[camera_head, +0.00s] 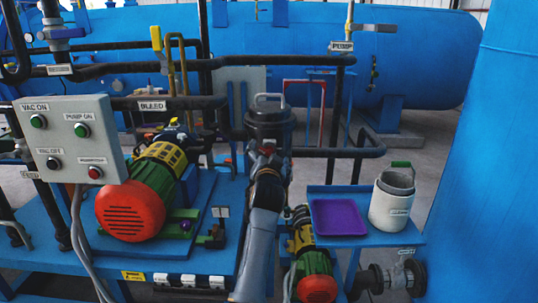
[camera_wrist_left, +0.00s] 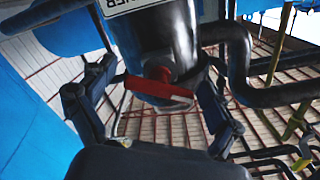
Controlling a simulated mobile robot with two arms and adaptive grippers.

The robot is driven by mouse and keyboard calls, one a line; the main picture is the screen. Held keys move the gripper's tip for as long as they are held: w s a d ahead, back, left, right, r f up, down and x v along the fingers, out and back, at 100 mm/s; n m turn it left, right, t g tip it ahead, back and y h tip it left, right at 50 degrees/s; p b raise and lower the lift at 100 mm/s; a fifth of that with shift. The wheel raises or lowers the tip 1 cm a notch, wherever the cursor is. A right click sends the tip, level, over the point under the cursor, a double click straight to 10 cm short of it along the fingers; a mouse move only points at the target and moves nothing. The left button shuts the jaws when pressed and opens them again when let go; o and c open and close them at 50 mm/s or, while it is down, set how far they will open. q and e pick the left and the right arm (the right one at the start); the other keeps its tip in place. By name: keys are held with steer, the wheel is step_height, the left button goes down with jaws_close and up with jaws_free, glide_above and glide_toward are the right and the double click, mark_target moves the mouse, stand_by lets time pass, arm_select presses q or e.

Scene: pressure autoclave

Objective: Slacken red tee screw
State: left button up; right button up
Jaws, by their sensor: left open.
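The red tee screw (camera_wrist_left: 158,90) shows in the left wrist view as a red crossbar in front of a dark cylindrical housing (camera_wrist_left: 165,35). In the head view, the dark filter-like vessel (camera_head: 270,122) with a lid handle stands behind the wrist, and a small bit of red shows at its front. My left gripper (camera_wrist_left: 150,98) is open, with one finger on each side of the red crossbar. I cannot tell whether either finger touches it. In the head view my left gripper (camera_head: 268,152) is at the vessel's front, its fingers small and partly hidden. My right gripper is out of view.
A control box (camera_head: 70,140) and a red-and-green motor (camera_head: 140,203) stand left. A smaller pump motor (camera_head: 314,275), a purple tray (camera_head: 338,217) and a white canister (camera_head: 392,205) are right of my arm. Black pipes (camera_head: 200,102) run near the vessel.

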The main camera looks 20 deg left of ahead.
mark_target(269, 150)
arm_select(q)
step_height(269, 150, up, 10)
steer(key=shift+f, duration=0.1)
stand_by(0.4)
